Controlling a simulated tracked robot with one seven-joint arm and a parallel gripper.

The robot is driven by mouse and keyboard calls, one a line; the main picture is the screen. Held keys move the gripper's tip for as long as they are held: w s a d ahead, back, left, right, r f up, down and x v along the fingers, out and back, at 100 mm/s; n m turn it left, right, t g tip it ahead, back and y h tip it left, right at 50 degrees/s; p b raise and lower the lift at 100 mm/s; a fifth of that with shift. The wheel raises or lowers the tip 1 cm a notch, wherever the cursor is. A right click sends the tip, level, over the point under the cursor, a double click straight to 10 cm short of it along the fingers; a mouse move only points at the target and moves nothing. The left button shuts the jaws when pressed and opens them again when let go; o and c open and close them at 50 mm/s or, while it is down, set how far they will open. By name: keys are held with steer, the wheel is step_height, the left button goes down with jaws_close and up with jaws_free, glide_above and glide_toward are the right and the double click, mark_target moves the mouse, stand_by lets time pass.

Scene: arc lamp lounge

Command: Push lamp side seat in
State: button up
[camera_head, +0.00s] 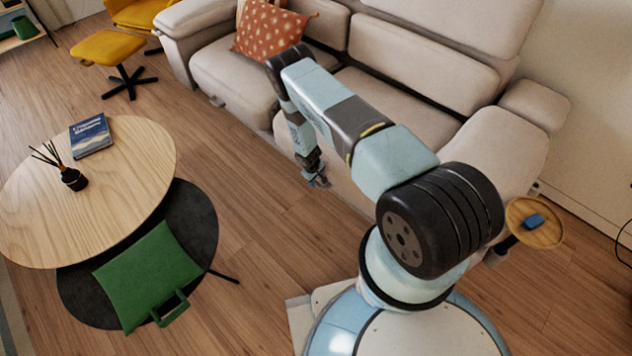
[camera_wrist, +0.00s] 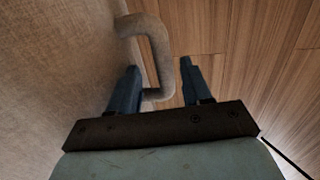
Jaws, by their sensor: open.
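The beige sofa (camera_head: 215,75) stands along the back. A seat section (camera_head: 345,188), partly behind my arm, appears to stand farther forward than the left seat. My gripper (camera_head: 315,178) is low at its front. In the wrist view a beige fabric panel (camera_wrist: 55,70) fills the left side, and a bent beige handle (camera_wrist: 160,45) sticks out from it. My gripper (camera_wrist: 158,68) is open there, with the handle's lower bend between its two dark fingers. Whether a finger touches the handle, I cannot tell. No lamp is identifiable.
A round wooden table (camera_head: 130,190) with a blue book (camera_head: 90,135) and a black diffuser (camera_head: 73,178) stands left. A green bag (camera_head: 150,272) lies on a lower dark table (camera_head: 200,215). A small side table (camera_head: 520,208) is right. Wooden floor (camera_head: 255,205) between is clear.

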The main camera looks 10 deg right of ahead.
step_height(320, 180, up, 12)
steer(key=s+a, duration=0.1)
steer(key=a, duration=0.1)
steer(key=shift+s+f, duration=0.15)
stand_by(0.5)
